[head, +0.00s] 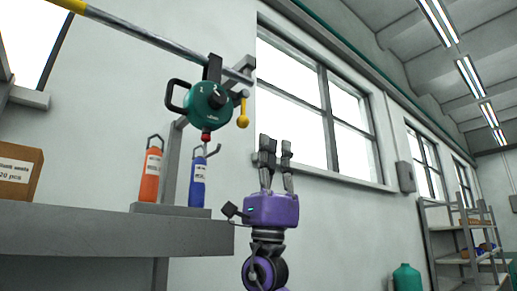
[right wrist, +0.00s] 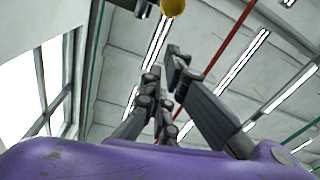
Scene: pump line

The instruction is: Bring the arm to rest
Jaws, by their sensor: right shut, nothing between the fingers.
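My right gripper (head: 275,148) points straight up in the middle of the head view, in front of the pale wall and beside the window. Its fingers are shut with nothing between them. In the right wrist view the fingers (right wrist: 168,68) point up toward the ceiling, and the purple gripper body fills the bottom. The gripper stands to the right of and below a green device (head: 208,101) with a black handle, apart from it in the picture. My left gripper is not in view.
The green device hangs on a rail (head: 150,37) with a yellow knob (head: 242,114) at its side. An orange bottle (head: 151,175) and a blue bottle (head: 198,182) stand on a grey bench (head: 100,230) with a cardboard box (head: 18,172). Shelves (head: 465,235) stand at the right.

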